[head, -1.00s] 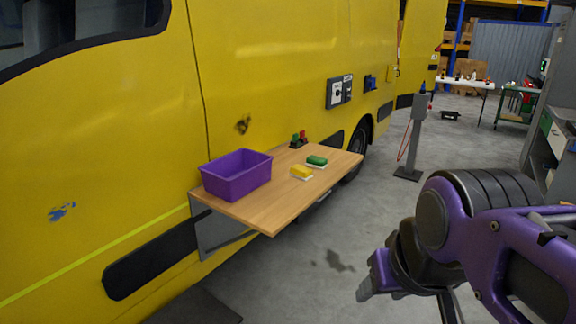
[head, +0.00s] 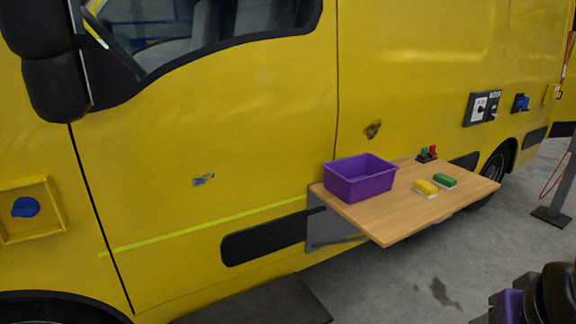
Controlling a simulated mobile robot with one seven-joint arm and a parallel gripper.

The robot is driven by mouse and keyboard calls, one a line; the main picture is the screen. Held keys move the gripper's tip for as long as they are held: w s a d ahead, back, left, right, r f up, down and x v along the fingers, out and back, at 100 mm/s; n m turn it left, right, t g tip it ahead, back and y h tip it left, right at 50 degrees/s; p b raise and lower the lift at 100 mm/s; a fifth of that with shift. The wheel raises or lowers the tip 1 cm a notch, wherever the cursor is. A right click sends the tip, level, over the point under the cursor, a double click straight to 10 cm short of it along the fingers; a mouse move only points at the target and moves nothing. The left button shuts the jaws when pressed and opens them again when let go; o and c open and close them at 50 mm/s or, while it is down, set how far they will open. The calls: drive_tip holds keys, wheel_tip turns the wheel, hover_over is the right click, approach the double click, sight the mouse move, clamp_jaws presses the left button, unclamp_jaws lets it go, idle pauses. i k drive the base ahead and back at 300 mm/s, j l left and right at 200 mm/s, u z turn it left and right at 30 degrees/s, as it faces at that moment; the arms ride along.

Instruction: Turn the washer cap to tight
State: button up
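A round blue cap (head: 26,207) sits in a square yellow recessed frame (head: 52,228) on the van's side, at the left edge of the head view. It is the only round cap I can make out, and no label or tight mark can be read on it. Nothing touches it. Part of my purple and black arm shows in the bottom right corner, far to the right of the cap. My gripper's fingers are out of view.
A wooden fold-out shelf (head: 385,232) juts from the yellow van (head: 240,120), carrying a purple bin (head: 360,180), a yellow sponge (head: 425,187) and a green one (head: 445,181). A dark mat (head: 270,303) lies below. A switch panel (head: 482,108) is right.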

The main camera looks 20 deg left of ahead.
sight(26, 206)
drive_tip(key=u, duration=2.4)
drive_tip(key=i+j, duration=0.2)
drive_tip(key=j, duration=0.15)
drive_tip(key=i+j+z, duration=0.1)
drive_tip(key=j, duration=0.3)
drive_tip(key=i+j, duration=0.25)
drive_tip(key=i+j+z, duration=0.1)
drive_tip(key=j, duration=0.4)
drive_tip(key=i+j, duration=0.25)
drive_tip(key=j, duration=0.15)
